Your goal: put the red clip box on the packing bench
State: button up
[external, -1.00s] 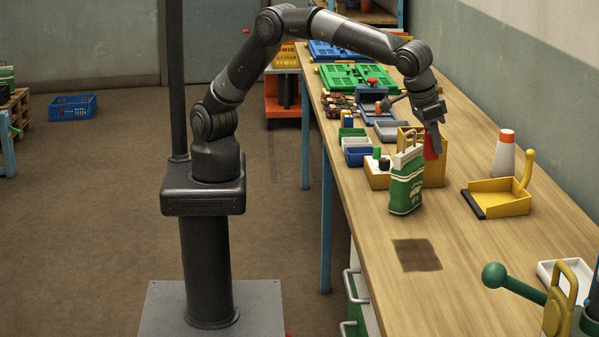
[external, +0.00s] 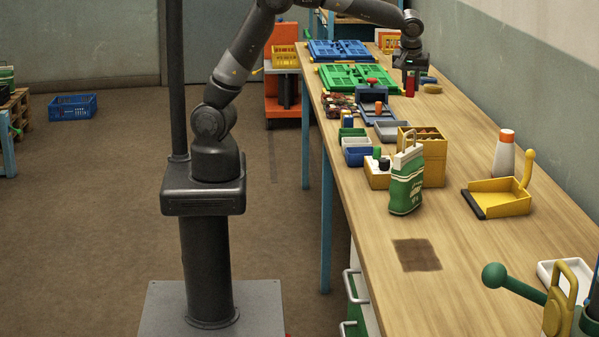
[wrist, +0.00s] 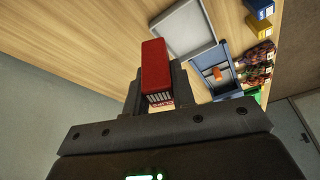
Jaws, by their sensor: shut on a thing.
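The red clip box (external: 410,87) is held upright below my gripper (external: 408,72), above the far part of the packing bench (external: 455,250). In the wrist view the red box (wrist: 155,68) sits between the two dark fingers of my gripper (wrist: 157,88), which is shut on it. A printed white label shows on the box's near end. The box looks raised over the bench top, but the exact gap cannot be told.
A yellow carton (external: 433,165), a green and white sack (external: 406,188) and small bins (external: 357,152) stand nearer on the bench. Green (external: 355,77) and blue (external: 340,50) crates lie farther back. A yellow dustpan (external: 500,197) and bottle (external: 504,154) are at right. Bare wood surrounds the dark patch (external: 417,254).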

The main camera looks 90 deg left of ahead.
jog(key=s+a+f+n+g, duration=0.1)
jog(key=s+a+n, duration=0.3)
jog(key=s+a, duration=0.7)
jog(key=s+a+n+g, duration=0.1)
jog(key=s+a+n, duration=0.45)
jog(key=a, duration=0.85)
jog(key=shift+m+g, duration=0.3)
jog(key=shift+m, duration=0.15)
jog(key=f, duration=0.7)
jog(key=s+f, duration=0.1)
jog(key=f, duration=0.3)
jog(key=shift+a+f, duration=0.25)
jog(key=shift+f, duration=2.25)
jog(key=shift+f, duration=0.15)
jog(key=o, duration=0.9)
jog(key=shift+o, duration=0.4)
